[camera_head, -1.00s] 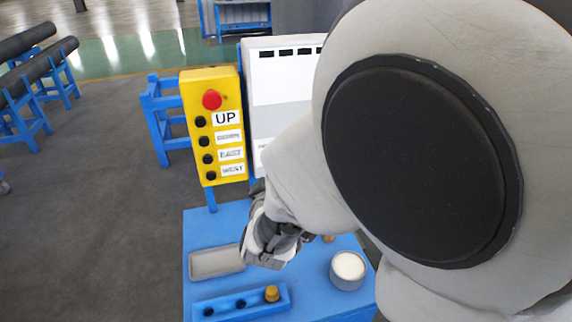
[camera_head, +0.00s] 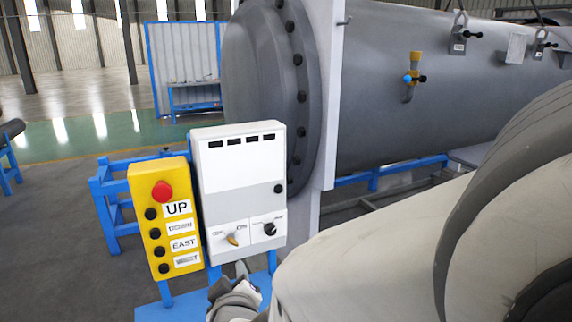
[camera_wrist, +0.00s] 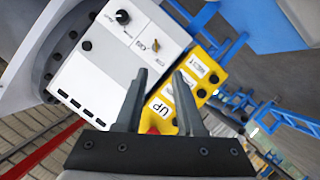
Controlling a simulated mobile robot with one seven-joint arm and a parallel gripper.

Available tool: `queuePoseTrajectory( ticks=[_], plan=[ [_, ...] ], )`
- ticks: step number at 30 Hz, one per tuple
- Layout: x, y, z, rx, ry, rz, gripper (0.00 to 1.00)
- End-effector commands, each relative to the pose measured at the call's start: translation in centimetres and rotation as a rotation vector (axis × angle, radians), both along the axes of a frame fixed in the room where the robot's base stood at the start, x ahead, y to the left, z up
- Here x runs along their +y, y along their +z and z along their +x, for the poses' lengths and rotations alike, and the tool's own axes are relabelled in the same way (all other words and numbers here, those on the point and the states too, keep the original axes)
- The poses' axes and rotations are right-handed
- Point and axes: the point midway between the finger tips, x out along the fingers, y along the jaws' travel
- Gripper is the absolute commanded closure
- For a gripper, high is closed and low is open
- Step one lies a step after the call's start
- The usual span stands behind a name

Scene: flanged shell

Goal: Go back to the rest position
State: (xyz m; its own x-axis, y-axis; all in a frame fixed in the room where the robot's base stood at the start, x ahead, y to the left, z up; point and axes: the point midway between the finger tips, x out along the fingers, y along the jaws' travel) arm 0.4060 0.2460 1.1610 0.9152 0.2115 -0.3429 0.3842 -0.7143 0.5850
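My gripper (camera_wrist: 162,100) shows in the wrist view with its two grey fingers apart and nothing between them. Beyond the fingers are the yellow button box (camera_wrist: 190,85) and the white control panel (camera_wrist: 115,65), both clear of the fingertips as far as I can tell. In the head view my gripper (camera_head: 238,285) is low in the middle, just below the white panel (camera_head: 240,185), and partly hidden by my arm. The yellow box (camera_head: 165,217) with its red button stands left of the panel.
A large grey flanged shell (camera_head: 400,100) lies behind the panel. A blue table (camera_head: 165,310) shows at the bottom edge. A blue frame (camera_head: 105,205) stands behind the yellow box. Open floor (camera_head: 60,240) lies to the left.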

Motion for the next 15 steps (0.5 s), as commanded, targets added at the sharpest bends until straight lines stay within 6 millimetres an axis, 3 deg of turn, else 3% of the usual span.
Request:
queuePoseTrajectory(
  ticks=[7, 15],
  plan=[
    [-3.0, 2.5, 0.2, 0.212, 0.004, 0.250, 0.62],
    [-8.1, 4.7, -2.4, 0.424, -0.052, 0.394, 0.62]
  ],
)
